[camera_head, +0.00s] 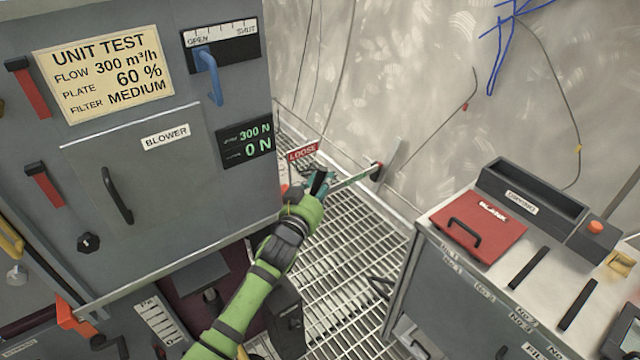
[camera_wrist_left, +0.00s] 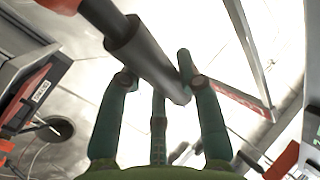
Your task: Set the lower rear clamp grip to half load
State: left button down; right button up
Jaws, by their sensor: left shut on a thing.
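My left gripper (camera_head: 318,185) reaches past the right side of the grey unit at its rear edge. In the left wrist view its teal fingers (camera_wrist_left: 158,80) are shut on a dark grey clamp grip (camera_wrist_left: 143,55), which lies slanted between them. In the head view the grip is mostly hidden by the hand. A red tag reading LOOSE (camera_head: 302,153) stands just above the hand. The unit's display (camera_head: 246,143) reads 300 N above and 0 N below. My right gripper is in neither view.
The grey unit (camera_head: 180,210) carries a blue lever (camera_head: 209,75), a BLOWER door (camera_head: 150,180) and a unit test card (camera_head: 104,72). A grey cabinet (camera_head: 405,290) with a red BLANK plate (camera_head: 478,228) stands at right. Grating floor (camera_head: 340,250) lies between them.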

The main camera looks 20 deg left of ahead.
pick_arm(q)
jog(key=shift+w+r+p, duration=0.1)
jog(key=shift+r+p, duration=0.05)
jog(key=shift+p, duration=0.2)
jog(key=w+d+f+m+g+y+p, duration=0.2)
jog(key=w+f+m+g+p, duration=0.1)
jog(key=g+p, duration=0.3)
jog(key=shift+w+d+f+p, duration=0.2)
jog(key=shift+d+f+p, duration=0.2)
jog(key=shift+f+p, duration=0.65)
jog(key=shift+r, duration=0.2)
jog(key=c, duration=0.8)
grip_release()
jog(key=shift+s+r, duration=0.1)
